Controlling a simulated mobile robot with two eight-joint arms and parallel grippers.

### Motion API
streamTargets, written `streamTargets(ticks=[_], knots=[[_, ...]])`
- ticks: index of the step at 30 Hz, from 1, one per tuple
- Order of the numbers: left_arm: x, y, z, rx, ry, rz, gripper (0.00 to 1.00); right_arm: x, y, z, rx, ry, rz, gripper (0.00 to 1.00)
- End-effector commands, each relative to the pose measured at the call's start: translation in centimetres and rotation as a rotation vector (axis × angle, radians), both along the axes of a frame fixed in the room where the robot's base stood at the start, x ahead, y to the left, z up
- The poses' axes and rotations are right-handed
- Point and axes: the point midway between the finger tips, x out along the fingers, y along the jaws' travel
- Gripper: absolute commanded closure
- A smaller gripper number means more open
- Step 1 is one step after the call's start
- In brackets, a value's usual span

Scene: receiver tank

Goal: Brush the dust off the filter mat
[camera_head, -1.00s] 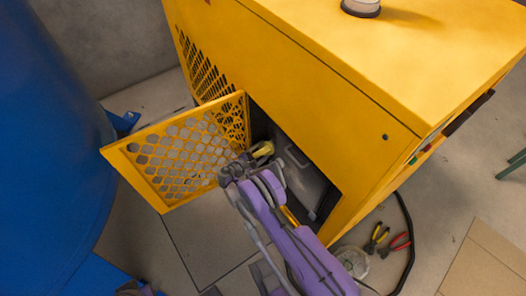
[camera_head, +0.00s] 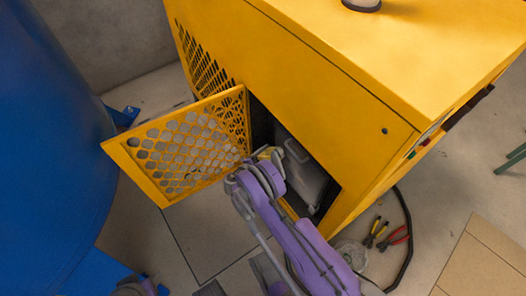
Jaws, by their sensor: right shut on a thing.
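A yellow cabinet (camera_head: 300,65) has a perforated door (camera_head: 175,150) swung open to the left. My right gripper (camera_head: 266,164) is at the opening, beside the door's hinged edge. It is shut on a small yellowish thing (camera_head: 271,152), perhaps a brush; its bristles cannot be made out. Inside the opening is a grey part with a handle-like loop (camera_head: 308,178), just right of the gripper. I cannot tell whether it is the filter mat, nor whether the held thing touches anything. Dust cannot be made out. Only a bit of what looks like my left arm shows at the bottom left.
A large blue tank (camera_head: 45,130) stands close on the left. Red- and yellow-handled pliers (camera_head: 385,236), a clear round dish (camera_head: 351,254) and a black hose (camera_head: 408,235) lie on the floor at the right. A cardboard sheet (camera_head: 485,262) lies farther right.

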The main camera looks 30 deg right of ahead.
Motion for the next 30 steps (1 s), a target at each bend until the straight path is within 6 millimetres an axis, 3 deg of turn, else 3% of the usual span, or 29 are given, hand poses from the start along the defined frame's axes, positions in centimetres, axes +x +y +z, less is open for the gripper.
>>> streamTargets(ticks=[30], knots=[[0.1,0.0,-0.7,0.000,0.001,0.000,0.50,-6.1,-1.1,0.0,0.000,0.000,-0.001,1.00]])
